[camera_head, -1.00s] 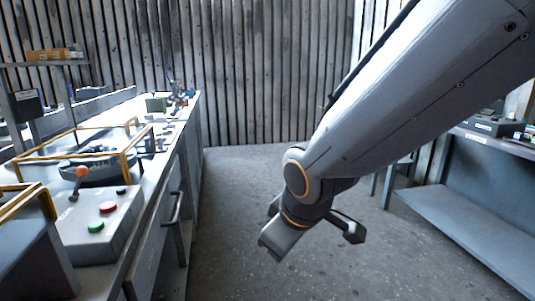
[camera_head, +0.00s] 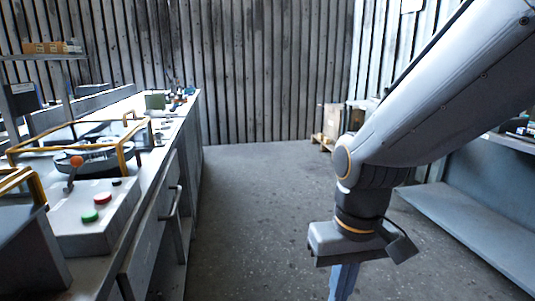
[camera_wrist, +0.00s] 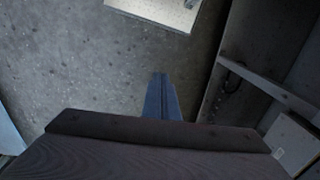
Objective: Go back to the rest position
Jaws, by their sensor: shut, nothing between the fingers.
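My gripper (camera_head: 343,283) hangs below my wrist in the right half of the head view, pointing down over the bare floor. Its blue-grey fingers are together with nothing between them. The fingertips run past the lower edge of the head view. The shut fingers also show in the wrist view (camera_wrist: 160,90), above the grey floor. My gripper is apart from the benches on both sides.
A long workbench (camera_head: 150,195) stands at left, with a control box (camera_head: 95,215) with red and green buttons and yellow-framed fixtures. A grey shelf unit (camera_head: 470,225) stands at right. Boxes (camera_head: 333,122) sit by the back wall. The floor (camera_head: 260,210) between is clear.

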